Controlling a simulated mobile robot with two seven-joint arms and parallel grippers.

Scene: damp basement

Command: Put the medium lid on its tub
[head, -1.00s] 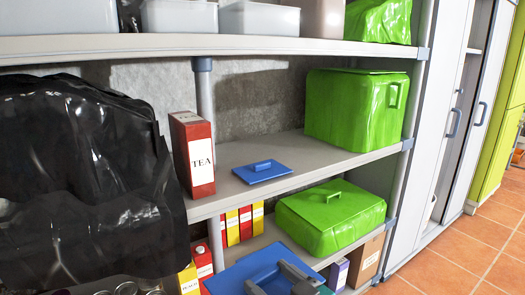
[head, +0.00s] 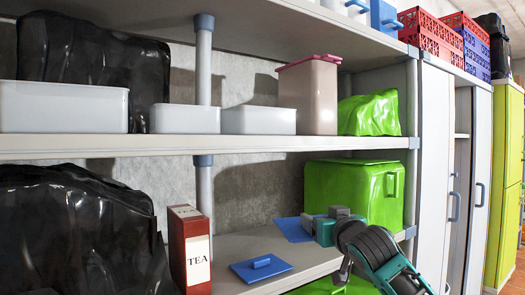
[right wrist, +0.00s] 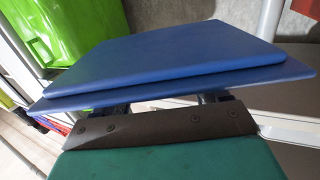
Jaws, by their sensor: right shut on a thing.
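My right gripper (head: 328,226) is shut on a blue lid (head: 292,229), in front of the middle shelf by the green box. In the right wrist view the lid (right wrist: 180,62) fills the middle, flat and wide beyond the fingers; its handle is hidden. A second blue lid (head: 262,270) with a bar handle lies on the middle shelf. Three open-looking white tubs stand on the shelf above: a long one (head: 62,107) at left, one (head: 185,119) in the middle and one (head: 258,121) right of it. I cannot tell which tub is the medium one. My left gripper is out of view.
A pinkish lidded bin (head: 308,98) and a green bag (head: 370,115) stand right of the tubs. A black bag (head: 95,65) is behind them. Below are a TEA box (head: 190,250), a green box (head: 350,190) and a black plastic heap (head: 75,230). The upper shelf edge (head: 200,145) overhangs the lid.

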